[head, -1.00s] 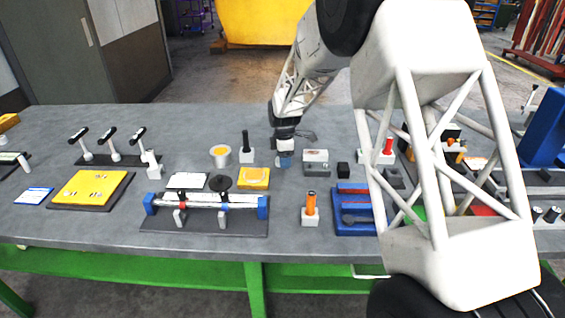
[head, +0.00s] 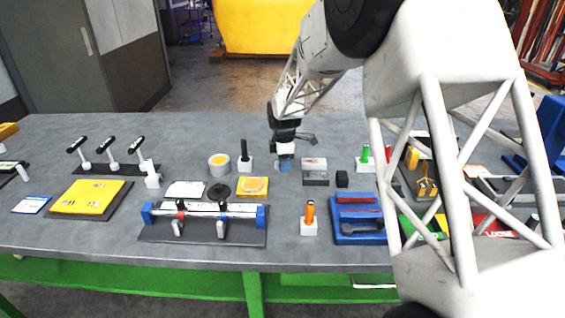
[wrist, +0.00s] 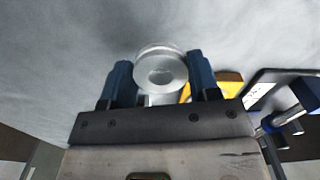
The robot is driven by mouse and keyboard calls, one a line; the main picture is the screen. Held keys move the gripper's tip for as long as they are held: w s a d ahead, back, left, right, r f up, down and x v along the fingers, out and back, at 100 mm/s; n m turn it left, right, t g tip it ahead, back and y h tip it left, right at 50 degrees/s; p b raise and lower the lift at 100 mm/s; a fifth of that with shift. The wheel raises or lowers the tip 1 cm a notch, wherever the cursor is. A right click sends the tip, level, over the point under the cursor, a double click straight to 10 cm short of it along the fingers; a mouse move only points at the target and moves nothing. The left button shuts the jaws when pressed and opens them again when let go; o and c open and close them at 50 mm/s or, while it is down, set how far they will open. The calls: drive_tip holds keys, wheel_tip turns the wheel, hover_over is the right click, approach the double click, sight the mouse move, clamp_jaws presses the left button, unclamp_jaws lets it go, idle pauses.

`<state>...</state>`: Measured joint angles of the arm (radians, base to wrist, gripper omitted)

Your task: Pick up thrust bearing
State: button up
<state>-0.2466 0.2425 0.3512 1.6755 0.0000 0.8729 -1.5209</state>
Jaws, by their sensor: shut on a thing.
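In the wrist view, a round silvery metal ring with a paler disc-like middle, which I take to be the thrust bearing (wrist: 161,72), sits between the two blue fingers of my gripper (wrist: 160,80). The fingers are shut on its sides. In the head view, my gripper (head: 285,165) points down over the grey bench, left of a grey metal block (head: 314,171). The bearing is too small to make out there, and I cannot tell whether it touches the bench.
A shaft fixture (head: 205,220) lies in front. The bench behind the gripper is clear.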

drive_tip(key=s+d, duration=0.1)
drive_tip(key=s, duration=0.3)
drive_tip(key=s+d+r, duration=0.1)
drive_tip(key=s, duration=0.4)
drive_tip(key=s+d, duration=0.1)
drive_tip(key=s, duration=0.3)
drive_tip(key=shift+s+d+r, duration=0.15)
drive_tip(key=shift+s+r, duration=0.05)
idle(0.3)
wheel_tip(320, 180, up, 8)
hover_over(254, 183)
idle(0.3)
drive_tip(key=shift+f, duration=3.15)
drive_tip(key=shift+f, duration=1.85)
